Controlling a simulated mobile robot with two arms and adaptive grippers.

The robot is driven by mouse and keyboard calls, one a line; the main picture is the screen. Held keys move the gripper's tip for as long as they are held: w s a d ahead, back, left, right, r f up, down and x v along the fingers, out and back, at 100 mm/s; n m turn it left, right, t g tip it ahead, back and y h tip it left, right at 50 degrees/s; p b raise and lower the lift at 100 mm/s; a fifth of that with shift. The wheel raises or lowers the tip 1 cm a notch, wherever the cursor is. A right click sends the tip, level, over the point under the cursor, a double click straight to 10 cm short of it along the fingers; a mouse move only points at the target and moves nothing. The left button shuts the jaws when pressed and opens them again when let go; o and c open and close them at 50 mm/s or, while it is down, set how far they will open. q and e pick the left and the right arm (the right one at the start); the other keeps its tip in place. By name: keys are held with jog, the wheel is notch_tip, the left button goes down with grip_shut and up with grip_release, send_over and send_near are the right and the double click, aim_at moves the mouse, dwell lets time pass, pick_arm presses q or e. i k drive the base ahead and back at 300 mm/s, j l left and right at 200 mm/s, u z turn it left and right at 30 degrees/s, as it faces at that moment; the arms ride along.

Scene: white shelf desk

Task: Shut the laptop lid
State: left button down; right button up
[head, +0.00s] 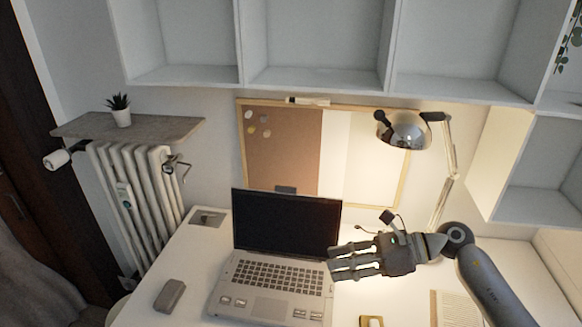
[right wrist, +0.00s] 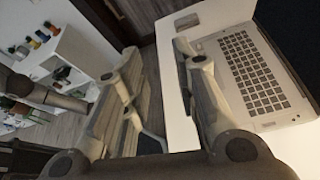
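The laptop (head: 275,277) stands open on the white desk, its dark screen (head: 287,222) raised and leaning back behind the keyboard. My right gripper (head: 334,262) is at the laptop's right side, fingers pointing left, with its tips by the lower right of the lid; I cannot tell whether they touch it. In the right wrist view the fingers (right wrist: 155,65) are spread apart with nothing between them. The laptop keyboard (right wrist: 253,72) shows there beyond the right finger, with part of the dark screen (right wrist: 292,35). My left gripper is not in view.
A desk lamp (head: 405,132) stands behind my right arm. A small grey object (head: 170,296) lies left of the laptop. A yellowish item (head: 371,321) lies at the front right. A cork board (head: 282,150) and shelves (head: 320,80) are behind and above. A radiator (head: 135,200) is at left.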

aim_at(282, 223)
jog(key=i, duration=1.05)
